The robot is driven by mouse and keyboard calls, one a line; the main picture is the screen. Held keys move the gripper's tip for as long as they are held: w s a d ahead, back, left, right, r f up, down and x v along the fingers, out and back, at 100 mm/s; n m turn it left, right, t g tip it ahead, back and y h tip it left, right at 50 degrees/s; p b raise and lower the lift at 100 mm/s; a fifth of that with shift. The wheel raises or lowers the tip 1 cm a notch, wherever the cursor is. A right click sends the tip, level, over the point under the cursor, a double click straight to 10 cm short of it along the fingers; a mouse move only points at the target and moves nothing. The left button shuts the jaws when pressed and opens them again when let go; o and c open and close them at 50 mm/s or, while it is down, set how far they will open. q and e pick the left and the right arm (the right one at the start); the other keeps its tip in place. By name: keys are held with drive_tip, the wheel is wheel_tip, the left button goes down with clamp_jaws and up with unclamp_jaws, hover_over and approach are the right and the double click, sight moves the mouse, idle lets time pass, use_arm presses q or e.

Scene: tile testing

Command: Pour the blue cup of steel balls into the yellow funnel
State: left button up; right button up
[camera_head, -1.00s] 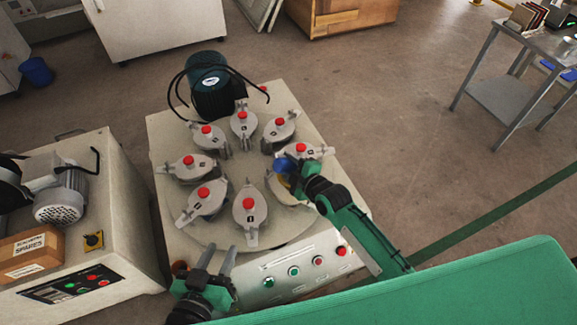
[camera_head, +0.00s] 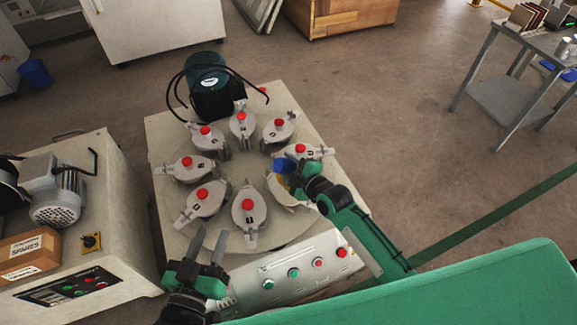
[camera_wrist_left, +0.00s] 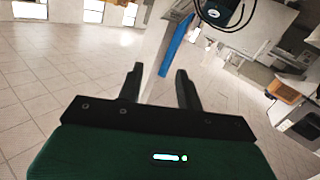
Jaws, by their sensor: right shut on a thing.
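The blue cup (camera_head: 284,164) is small in the head view, over the right side of the round machine plate. My right gripper (camera_head: 294,174) is shut on it, and the gripper covers part of it. The cup looks tilted, but its mouth and the steel balls cannot be made out. A small patch of yellow, likely the yellow funnel (camera_head: 282,181), shows just below the cup at an open pot; most of it is hidden. My left gripper (camera_head: 210,236) is open and empty at the machine's front left edge. Its spread fingers also show in the left wrist view (camera_wrist_left: 160,70).
Several grey lidded pots with red knobs (camera_head: 249,205) ring the plate. A dark motor (camera_head: 212,88) with looped cables stands behind them. A control panel with buttons (camera_head: 294,272) runs along the front. Another machine (camera_head: 100,270) stands at the left.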

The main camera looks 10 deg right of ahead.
drive_tip(key=shift+d+m+b, duration=0.1)
drive_tip(key=shift+m+b, duration=0.2)
drive_tip(key=shift+m, duration=0.1)
drive_tip(key=shift+d+y, duration=0.1)
drive_tip(key=shift+y, duration=0.2)
drive_tip(key=shift+m+b, duration=0.3)
drive_tip(key=shift+m, duration=0.1)
drive_tip(key=shift+d+f, duration=0.1)
drive_tip(key=shift+m+b, duration=0.3)
drive_tip(key=shift+w+r+p, duration=0.1)
drive_tip(key=shift+r+p, duration=0.4)
drive_tip(key=shift+p, duration=0.1)
use_arm(q)
wheel_tip(320, 180, up, 9)
drive_tip(key=w+a+t, duration=0.2)
drive_tip(key=t, duration=0.3)
drive_tip(key=shift+a+r, duration=0.15)
use_arm(e)
drive_tip(key=shift+f, duration=0.5)
